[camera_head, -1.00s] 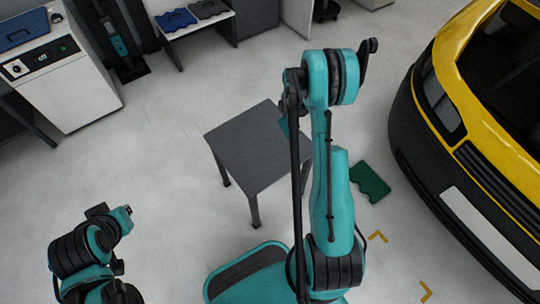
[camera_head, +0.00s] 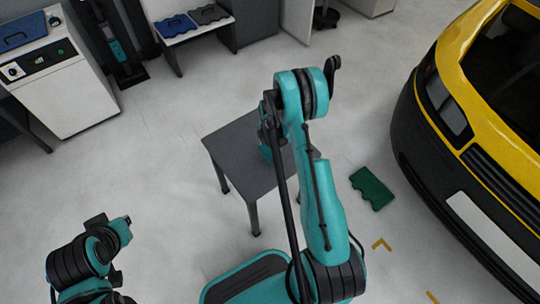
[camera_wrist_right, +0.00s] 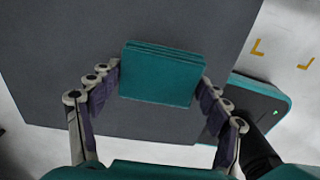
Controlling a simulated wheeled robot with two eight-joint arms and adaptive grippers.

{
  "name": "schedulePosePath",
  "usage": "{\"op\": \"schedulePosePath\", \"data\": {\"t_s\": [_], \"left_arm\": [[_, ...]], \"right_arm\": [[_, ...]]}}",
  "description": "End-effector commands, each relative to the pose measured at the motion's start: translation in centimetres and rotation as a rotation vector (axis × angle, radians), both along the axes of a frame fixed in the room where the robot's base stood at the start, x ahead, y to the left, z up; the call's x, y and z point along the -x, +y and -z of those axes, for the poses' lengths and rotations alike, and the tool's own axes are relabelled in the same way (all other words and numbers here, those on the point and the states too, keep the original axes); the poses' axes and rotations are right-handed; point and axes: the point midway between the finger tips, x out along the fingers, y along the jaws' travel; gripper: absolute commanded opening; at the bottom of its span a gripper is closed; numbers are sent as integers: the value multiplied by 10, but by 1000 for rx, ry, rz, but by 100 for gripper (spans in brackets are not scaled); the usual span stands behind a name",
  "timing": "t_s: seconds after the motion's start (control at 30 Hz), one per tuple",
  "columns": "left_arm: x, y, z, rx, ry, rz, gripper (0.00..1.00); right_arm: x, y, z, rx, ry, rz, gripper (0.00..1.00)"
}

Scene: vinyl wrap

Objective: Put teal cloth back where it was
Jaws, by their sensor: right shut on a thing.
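The teal cloth (camera_wrist_right: 160,75) is a folded, layered block in the right wrist view. My right gripper (camera_wrist_right: 159,84) is shut on it, with a finger at each side. The cloth is over the grey table (camera_wrist_right: 60,60); I cannot tell whether it touches the top. In the head view the table (camera_head: 226,142) stands mid-floor, and my right arm reaches over its right part, hiding most of the gripper and cloth. My left arm is folded at the lower left, and its gripper does not show.
A dark green pad (camera_head: 372,188) lies on the floor right of the table. A yellow vehicle (camera_head: 440,50) stands at the right. A bench (camera_head: 172,42) with blue and grey pads is at the back. A white cabinet (camera_head: 72,95) is at the left.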

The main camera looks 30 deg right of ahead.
Motion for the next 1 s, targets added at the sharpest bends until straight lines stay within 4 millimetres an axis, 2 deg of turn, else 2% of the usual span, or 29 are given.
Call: {"op": "schedulePosePath", "data": {"t_s": [0.2, 0.6, 0.63, 0.7, 1.0], "left_arm": [[0, 0, 20, 0, 0, 0, 0], [0, 0, 18, 0, 0, 0, 0], [0, 0, 18, 0, 0, 0, 0], [0, 0, 18, 0, 0, 0, 0], [0, 0, 18, 0, 0, 0, 0]], "right_arm": [[0, 0, 35, 0, 0, 0, 50], [0, 0, 38, 0, 0, 0, 50], [0, 0, 38, 0, 0, 0, 82], [0, 0, 38, 0, 0, 0, 97], [0, 0, 38, 0, 0, 0, 97]]}}
